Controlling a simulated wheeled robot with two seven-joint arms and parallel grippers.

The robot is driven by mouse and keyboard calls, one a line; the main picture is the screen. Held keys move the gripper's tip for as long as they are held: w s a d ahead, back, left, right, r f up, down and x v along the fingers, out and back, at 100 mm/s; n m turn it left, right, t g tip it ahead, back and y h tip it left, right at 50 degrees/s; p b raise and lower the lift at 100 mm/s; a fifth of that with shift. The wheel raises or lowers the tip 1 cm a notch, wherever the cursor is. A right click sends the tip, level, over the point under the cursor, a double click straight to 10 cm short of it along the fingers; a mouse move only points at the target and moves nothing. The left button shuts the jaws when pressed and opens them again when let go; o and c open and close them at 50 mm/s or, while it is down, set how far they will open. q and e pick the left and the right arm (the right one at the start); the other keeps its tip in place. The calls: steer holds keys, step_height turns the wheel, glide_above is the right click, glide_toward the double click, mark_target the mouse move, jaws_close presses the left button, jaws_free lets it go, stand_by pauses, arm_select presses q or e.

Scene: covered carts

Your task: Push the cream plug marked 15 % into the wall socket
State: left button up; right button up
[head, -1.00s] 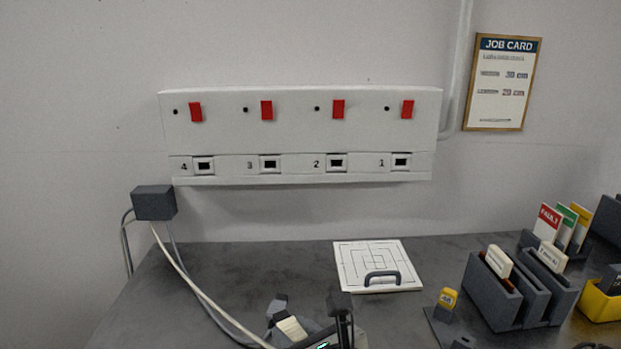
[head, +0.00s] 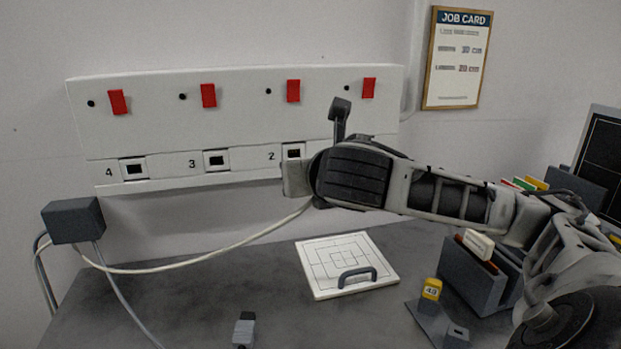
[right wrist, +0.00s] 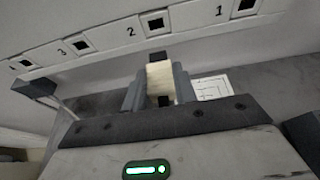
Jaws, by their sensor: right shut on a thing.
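The cream plug (right wrist: 160,82) is held between the two fingers of my right gripper (right wrist: 160,85); its 15 % mark is not legible. In the head view my right gripper (head: 297,179) is in front of the wall panel, just below socket 2 (head: 293,152), and hides the plug. In the right wrist view the plug's dark tip points towards socket 2 (right wrist: 155,23), with a gap visible. Socket 3 (head: 216,160) and socket 4 (head: 134,168) are open; socket 1 (right wrist: 245,6) is hidden by my arm in the head view. My left gripper is not in view.
A cream cable runs from the dark box (head: 73,220) to my right gripper. A grey plug (head: 243,330) stands on the bench. A white board with a handle (head: 347,265), a yellow-topped block (head: 431,290) and a grey rack (head: 472,275) are on the bench. Red switches line the panel (head: 240,120).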

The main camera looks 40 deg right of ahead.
steer(key=shift+w+d+r, duration=0.15)
steer(key=shift+w+d, duration=0.1)
steer(key=shift+d, duration=0.05)
steer(key=w, duration=0.1)
steer(key=w+d, duration=0.2)
steer(key=shift+w, duration=0.3)
steer(key=shift+w+d+r+p, duration=0.15)
steer(key=shift+w+p, duration=0.15)
steer(key=shift+p, duration=0.2)
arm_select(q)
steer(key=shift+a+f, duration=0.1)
arm_select(e)
steer(key=shift+w, duration=0.1)
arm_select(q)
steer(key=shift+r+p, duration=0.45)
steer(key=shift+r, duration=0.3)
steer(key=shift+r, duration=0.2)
